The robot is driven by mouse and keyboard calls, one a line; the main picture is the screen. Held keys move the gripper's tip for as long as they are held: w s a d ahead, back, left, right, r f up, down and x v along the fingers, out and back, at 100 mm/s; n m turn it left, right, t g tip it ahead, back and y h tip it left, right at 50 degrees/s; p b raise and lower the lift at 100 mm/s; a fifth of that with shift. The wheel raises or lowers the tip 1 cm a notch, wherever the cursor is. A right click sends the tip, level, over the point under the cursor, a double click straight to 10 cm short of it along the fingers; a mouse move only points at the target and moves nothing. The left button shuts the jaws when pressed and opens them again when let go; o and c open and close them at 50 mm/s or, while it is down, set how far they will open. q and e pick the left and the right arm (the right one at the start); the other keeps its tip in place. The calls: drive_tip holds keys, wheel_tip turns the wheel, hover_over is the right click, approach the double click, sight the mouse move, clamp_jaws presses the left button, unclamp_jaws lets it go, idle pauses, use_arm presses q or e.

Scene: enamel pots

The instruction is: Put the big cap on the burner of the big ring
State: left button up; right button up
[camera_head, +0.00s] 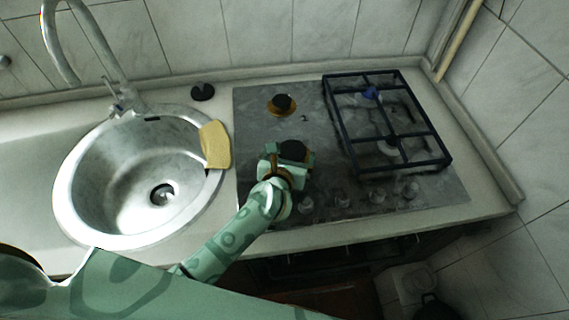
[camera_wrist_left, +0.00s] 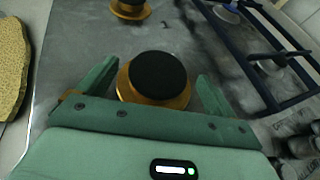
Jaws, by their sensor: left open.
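A wide black cap (camera_wrist_left: 158,75) sits on a brass burner ring (camera_wrist_left: 126,87) at the front left of the hob. In the head view this cap (camera_head: 293,149) shows just past my left gripper (camera_head: 290,155). The left gripper is open, with one finger on each side of the cap; I cannot tell if either touches it. Another brass burner (camera_head: 271,108) with a black cap (camera_head: 283,101) stands behind it, and also shows at the top of the left wrist view (camera_wrist_left: 130,12). A loose black disc (camera_head: 203,91) lies on the counter behind the sink. My right gripper is out of view.
A dark blue grate (camera_head: 447,160) covers the right burners. Several knobs (camera_head: 342,199) line the hob's front edge. A yellow cloth or sponge (camera_head: 215,145) lies on the rim of the steel sink (camera_head: 70,190). Bare hob (camera_head: 255,130) shows between the left burners.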

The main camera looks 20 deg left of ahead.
use_arm(q)
drive_tip(key=p+v, duration=0.1)
drive_tip(key=v, duration=0.9)
drive_tip(key=shift+s+r+p, duration=0.15)
drive_tip(key=shift+s+p, duration=0.2)
drive_tip(key=shift+p, duration=0.05)
